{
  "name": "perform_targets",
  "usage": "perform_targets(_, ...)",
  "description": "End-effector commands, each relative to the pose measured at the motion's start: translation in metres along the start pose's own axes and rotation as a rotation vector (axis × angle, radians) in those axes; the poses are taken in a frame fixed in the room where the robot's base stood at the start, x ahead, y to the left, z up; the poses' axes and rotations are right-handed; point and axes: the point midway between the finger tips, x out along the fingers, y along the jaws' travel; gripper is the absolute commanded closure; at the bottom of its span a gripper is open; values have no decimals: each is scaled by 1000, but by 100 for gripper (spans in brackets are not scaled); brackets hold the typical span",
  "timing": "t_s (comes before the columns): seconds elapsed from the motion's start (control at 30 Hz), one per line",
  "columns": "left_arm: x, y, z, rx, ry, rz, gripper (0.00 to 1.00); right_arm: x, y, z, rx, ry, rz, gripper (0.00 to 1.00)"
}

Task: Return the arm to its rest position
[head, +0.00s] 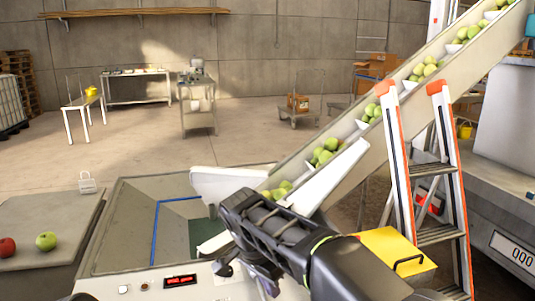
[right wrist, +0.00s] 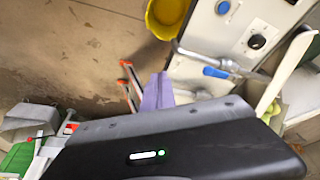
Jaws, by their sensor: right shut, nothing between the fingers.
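My right arm comes in from the bottom right of the head view. Its dark gripper (head: 245,268) is over the near right part of the wide hopper (head: 130,225), close to the foot of the conveyor. The gripper is shut and empty. In the right wrist view, the dark casing with a lit green-white strip fills the bottom of the picture.
The sloping conveyor (head: 360,150) carries green apples up to the right. An orange-edged stepladder (head: 440,150) and a yellow panel (head: 390,250) stand right of my arm. A red apple (head: 7,247) and a green apple (head: 46,241) lie on a grey top at left.

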Motion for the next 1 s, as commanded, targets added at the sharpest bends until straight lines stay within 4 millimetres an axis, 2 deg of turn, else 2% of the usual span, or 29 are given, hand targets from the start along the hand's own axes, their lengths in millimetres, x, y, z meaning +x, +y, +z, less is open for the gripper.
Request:
perform_targets(0.27,-2,1,0,0,0,0,64,63,4,10,-108,-73,-8,100)
perform_targets(0.47,-5,2,0,0,0,0,64,135,18,32,-229,-166,-40,100)
perform_targets(0.57,-7,3,0,0,0,0,64,182,35,52,-300,-233,-73,100)
perform_targets(0.67,-10,4,0,0,0,0,64,238,65,86,-378,-319,-131,100)
perform_targets(0.7,-11,5,0,0,0,0,64,260,82,104,-407,-356,-166,100)
perform_targets(0.77,-14,6,0,0,0,0,64,289,109,136,-445,-402,-225,100)
perform_targets(0.8,-15,6,0,0,0,0,64,303,128,157,-464,-425,-268,100)
perform_targets(0.9,-19,8,0,-1,0,0,64,321,173,208,-495,-450,-362,100)
perform_targets(1.0,-21,8,0,-1,0,0,64,321,207,242,-513,-438,-422,100)
